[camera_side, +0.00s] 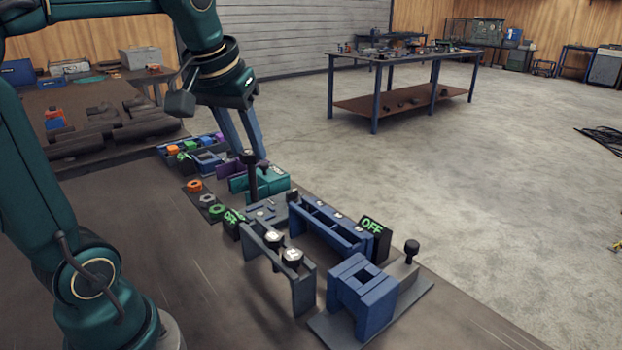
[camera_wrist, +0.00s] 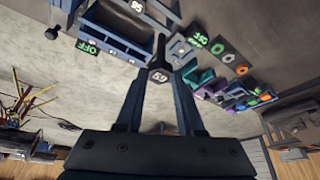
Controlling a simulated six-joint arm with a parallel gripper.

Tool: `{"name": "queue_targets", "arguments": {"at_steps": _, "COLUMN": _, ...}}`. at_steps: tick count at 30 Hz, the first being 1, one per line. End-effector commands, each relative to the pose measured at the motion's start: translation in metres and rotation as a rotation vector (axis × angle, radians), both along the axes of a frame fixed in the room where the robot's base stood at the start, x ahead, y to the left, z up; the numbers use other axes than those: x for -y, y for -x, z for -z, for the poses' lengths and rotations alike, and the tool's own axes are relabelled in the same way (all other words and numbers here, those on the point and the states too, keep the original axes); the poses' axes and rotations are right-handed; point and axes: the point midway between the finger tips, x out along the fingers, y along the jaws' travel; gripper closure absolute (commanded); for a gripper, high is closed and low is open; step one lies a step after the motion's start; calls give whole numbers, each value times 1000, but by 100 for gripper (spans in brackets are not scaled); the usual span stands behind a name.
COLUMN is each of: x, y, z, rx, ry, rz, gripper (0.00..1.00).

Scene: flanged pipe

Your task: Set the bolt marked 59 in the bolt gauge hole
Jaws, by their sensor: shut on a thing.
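My gripper (camera_side: 250,154) is shut on a dark bolt (camera_side: 252,180), held upright by its head with the shank pointing down. In the wrist view the bolt's head (camera_wrist: 159,76) sits between the fingertips (camera_wrist: 160,82); its white label appears to read 59. The shank's lower end is close over a low blue-grey block (camera_side: 266,210), which also shows beside the shank in the wrist view (camera_wrist: 181,49). I cannot tell whether the tip is in a hole or just above or behind the block. I cannot tell for certain which fixture is the bolt gauge.
A grey rack (camera_side: 303,285) holds bolts with white-labelled heads. A long blue rack (camera_side: 345,240) stands beside an OFF sign (camera_side: 373,228). A blue open-topped block (camera_side: 362,300) is nearest the camera. Ring-shaped nuts (camera_side: 207,198) lie left; teal (camera_side: 270,182) and purple fixtures stand behind.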

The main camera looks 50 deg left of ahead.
Motion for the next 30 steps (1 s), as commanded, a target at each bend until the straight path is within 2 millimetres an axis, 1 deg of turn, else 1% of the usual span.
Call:
{"name": "queue_targets", "arguments": {"at_steps": 3, "x": 0, "y": -1, "z": -10, "rx": 3, "ry": -1, "rz": 0, "gripper": 100}}
{"name": "queue_targets", "arguments": {"at_steps": 24, "x": 0, "y": -1, "z": -63, "rx": 2, "ry": -1, "rz": 1, "gripper": 100}}
{"name": "queue_targets", "arguments": {"at_steps": 30, "x": 0, "y": 0, "z": -72, "rx": 1, "ry": -1, "rz": 1, "gripper": 100}}
